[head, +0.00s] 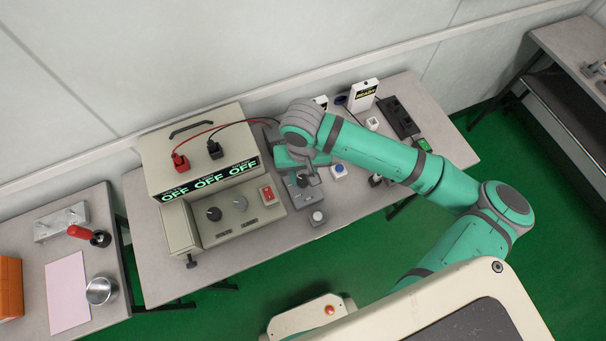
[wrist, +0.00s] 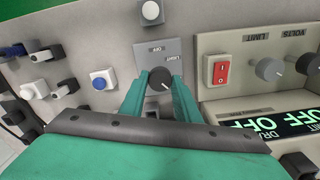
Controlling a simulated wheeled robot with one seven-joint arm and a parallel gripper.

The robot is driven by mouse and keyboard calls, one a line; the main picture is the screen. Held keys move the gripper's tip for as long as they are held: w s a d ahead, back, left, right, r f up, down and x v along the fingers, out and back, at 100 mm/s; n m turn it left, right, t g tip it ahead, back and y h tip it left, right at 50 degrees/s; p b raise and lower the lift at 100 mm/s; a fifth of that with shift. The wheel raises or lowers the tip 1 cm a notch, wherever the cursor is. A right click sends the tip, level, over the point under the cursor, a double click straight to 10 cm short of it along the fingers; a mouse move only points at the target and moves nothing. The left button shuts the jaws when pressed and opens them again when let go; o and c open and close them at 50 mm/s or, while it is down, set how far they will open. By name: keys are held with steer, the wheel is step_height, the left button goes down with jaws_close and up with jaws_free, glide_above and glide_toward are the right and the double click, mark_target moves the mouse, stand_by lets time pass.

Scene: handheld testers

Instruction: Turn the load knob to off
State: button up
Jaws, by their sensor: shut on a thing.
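The beige power supply (head: 198,160) shows OFF on its display, with a red switch (wrist: 222,70) and other knobs beside my gripper. A white button (wrist: 151,12) and a blue button (wrist: 101,80) are near the panel. Red and black leads run behind the wrist.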

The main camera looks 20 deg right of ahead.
steer(key=n, duration=1.4)
steer(key=shift+r+n, duration=0.1)
steer(key=shift+n, duration=0.2)
steer(key=n, duration=1)
steer(key=shift+n, duration=1.6)
steer(key=o, duration=0.8)
steer(key=shift+o, duration=1.2)
steer(key=shift+s+n, duration=0.1)
steer(key=shift+n, duration=0.2)
